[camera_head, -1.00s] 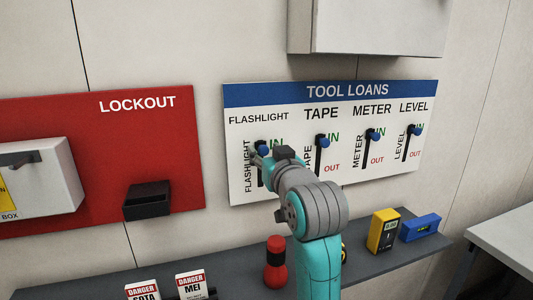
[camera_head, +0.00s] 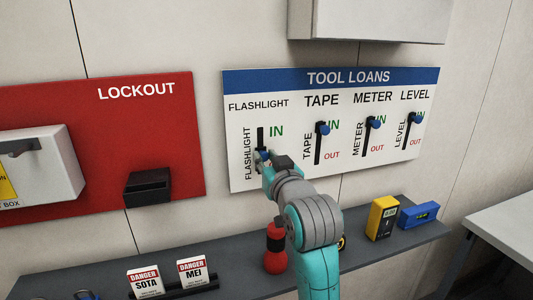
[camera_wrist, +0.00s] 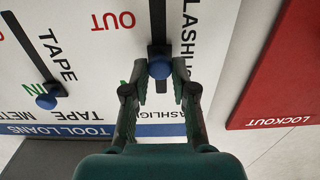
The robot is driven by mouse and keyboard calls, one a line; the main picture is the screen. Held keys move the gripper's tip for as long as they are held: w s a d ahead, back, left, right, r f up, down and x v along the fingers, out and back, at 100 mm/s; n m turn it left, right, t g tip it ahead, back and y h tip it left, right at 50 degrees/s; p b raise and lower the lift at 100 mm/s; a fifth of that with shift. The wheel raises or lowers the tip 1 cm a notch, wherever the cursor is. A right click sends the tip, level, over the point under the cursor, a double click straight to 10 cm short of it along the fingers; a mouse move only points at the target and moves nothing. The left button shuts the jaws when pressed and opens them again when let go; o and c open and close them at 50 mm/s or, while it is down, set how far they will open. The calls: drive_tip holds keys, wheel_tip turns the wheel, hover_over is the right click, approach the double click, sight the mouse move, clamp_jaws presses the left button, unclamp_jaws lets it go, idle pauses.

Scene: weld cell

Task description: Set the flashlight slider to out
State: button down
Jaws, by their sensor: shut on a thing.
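The flashlight slider knob (camera_head: 263,155) is blue and sits on a dark vertical slot in the TOOL LOANS board (camera_head: 385,85). It is below the green IN label (camera_head: 276,131); my gripper hides the lower slot in the head view. In the wrist view, where the lettering is inverted, the knob (camera_wrist: 160,67) sits between IN and the red OUT label (camera_wrist: 112,20), nearer IN. My gripper (camera_wrist: 160,76) is shut on the knob, with one finger on each side. It also shows in the head view (camera_head: 263,163).
The tape (camera_head: 323,128), meter (camera_head: 373,122) and level (camera_head: 415,118) sliders stand to the right, their knobs by IN. A shelf (camera_head: 110,258) below holds a red flashlight (camera_head: 275,258), a yellow meter (camera_head: 382,218) and tags. A red LOCKOUT board (camera_head: 100,200) is at left.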

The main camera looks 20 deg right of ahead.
drive_tip(key=c, duration=1)
unclamp_jaws()
drive_tip(key=shift+o, duration=0.2)
drive_tip(key=s, duration=0.7)
drive_tip(key=shift+s, duration=0.25)
drive_tip(key=shift+c, duration=0.2)
